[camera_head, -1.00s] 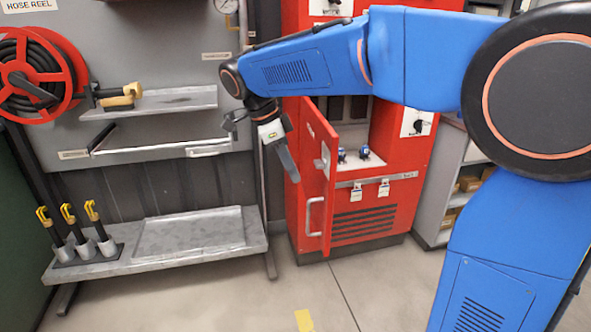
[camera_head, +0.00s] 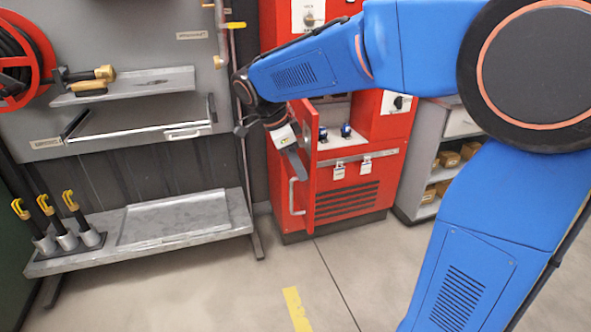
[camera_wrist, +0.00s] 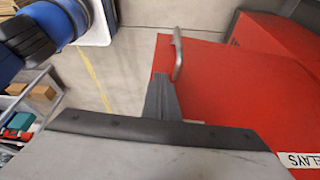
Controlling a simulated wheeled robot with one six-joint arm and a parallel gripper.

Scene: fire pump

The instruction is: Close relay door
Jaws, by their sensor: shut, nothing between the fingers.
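The red relay door (camera_head: 301,188) stands open on the red cabinet (camera_head: 345,205), swung out toward me on the left of the opening. It has a silver bar handle (camera_head: 293,197) low on its outer face. My gripper (camera_head: 301,171) is shut and empty, pointing down at the door's outer left side. In the wrist view my shut fingers (camera_wrist: 163,95) overlap the red door panel (camera_wrist: 220,85) near the handle (camera_wrist: 177,55); I cannot tell whether they touch it.
Two blue-and-black parts (camera_head: 346,130) sit inside the cabinet. A grey bench (camera_head: 150,232) with yellow-handled tools (camera_head: 45,206) stands at left. Shelves with boxes (camera_head: 450,158) stand at right. The floor in front is clear, with a yellow stripe (camera_head: 296,309).

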